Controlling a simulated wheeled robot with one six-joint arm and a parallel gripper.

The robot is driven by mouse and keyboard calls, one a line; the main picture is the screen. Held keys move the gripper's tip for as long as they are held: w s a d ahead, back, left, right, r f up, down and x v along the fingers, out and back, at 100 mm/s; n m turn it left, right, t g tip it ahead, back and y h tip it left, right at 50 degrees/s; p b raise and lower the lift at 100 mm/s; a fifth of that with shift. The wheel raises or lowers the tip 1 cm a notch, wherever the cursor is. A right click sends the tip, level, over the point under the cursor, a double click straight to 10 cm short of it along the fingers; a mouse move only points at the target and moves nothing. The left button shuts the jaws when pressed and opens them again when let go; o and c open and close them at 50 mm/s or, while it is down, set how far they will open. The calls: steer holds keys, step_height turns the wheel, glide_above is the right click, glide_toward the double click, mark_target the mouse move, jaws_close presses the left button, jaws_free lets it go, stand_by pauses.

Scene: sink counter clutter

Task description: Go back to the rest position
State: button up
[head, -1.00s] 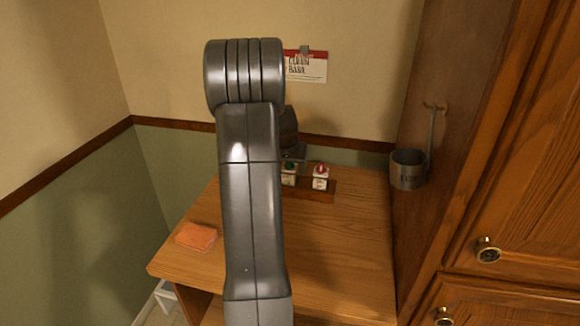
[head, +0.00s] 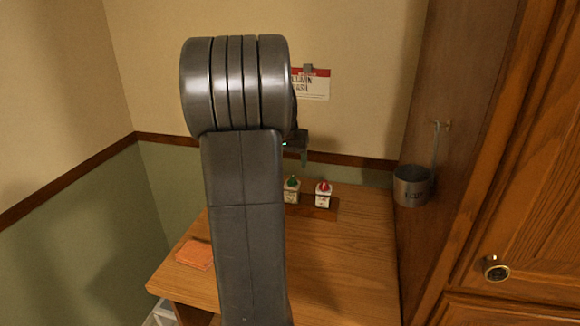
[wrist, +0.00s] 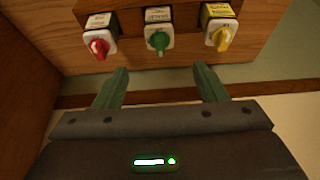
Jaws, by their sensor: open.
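My gripper (wrist: 161,84) is open and empty in the wrist view, its two dark green fingers apart. In the head view a small part of it (head: 298,147) shows beside my raised arm, above the back of the wooden counter (head: 345,265). My arm hides the rest of it. The wrist view shows white labelled pieces with a red top (wrist: 97,46), a green top (wrist: 158,40) and a yellow top (wrist: 221,37) on a wooden base, apart from the fingers.
An orange sponge-like block (head: 195,254) lies at the counter's left. A metal cup (head: 412,186) hangs on the side of the wooden cabinet (head: 530,210) at the right. A red and white card (head: 311,84) is on the back wall. The counter's right part is clear.

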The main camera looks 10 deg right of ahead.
mark_target(293, 176)
stand_by(0.3)
steer(key=p+x, duration=0.1)
steer(key=x, duration=1)
steer(key=shift+w+f, duration=0.1)
steer(key=shift+f, duration=0.3)
steer(key=shift+w, duration=0.15)
steer(key=shift+r, duration=1.75)
